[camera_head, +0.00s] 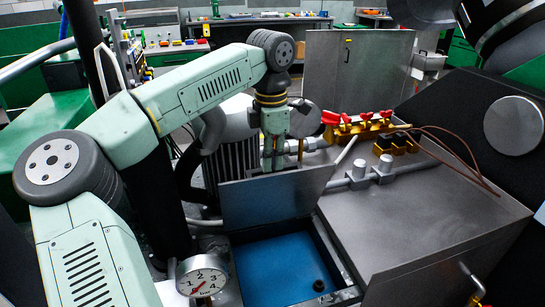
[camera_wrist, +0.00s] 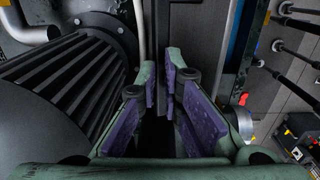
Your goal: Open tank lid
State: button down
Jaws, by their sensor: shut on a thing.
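The tank lid (camera_head: 262,202) is a flat grey metal panel, raised and tilted up in the head view. Below it the tank (camera_head: 270,268) is uncovered and shows a blue inside with a small dark round part near its front. My gripper (camera_head: 273,167) is at the lid's upper edge. In the wrist view my gripper (camera_wrist: 164,95) has its purple-padded fingers nearly together, shut on the thin lid edge (camera_wrist: 162,48). The exact contact is dark there and hard to make out.
A grey metal top with pipe fittings (camera_head: 372,172) lies right of the tank, with red-handled valves (camera_head: 365,123) behind it. A pressure gauge (camera_head: 201,277) stands at the front left. A ribbed motor (camera_wrist: 65,75) is close left of my gripper in the wrist view.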

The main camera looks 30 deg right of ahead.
jog(key=shift+w+f, duration=0.2)
jog(key=shift+f, duration=0.4)
jog(key=shift+w+f, duration=0.15)
jog(key=shift+f, duration=0.4)
jog(key=shift+s, duration=0.1)
jog(key=c, duration=2)
grip_release()
jog(key=o, duration=0.4)
jog(key=shift+w+d+f, duration=0.2)
jog(key=shift+w+f, duration=0.2)
jog(key=shift+c, duration=0.2)
jog(key=shift+r, duration=0.3)
notch_tip(320, 180, up, 12)
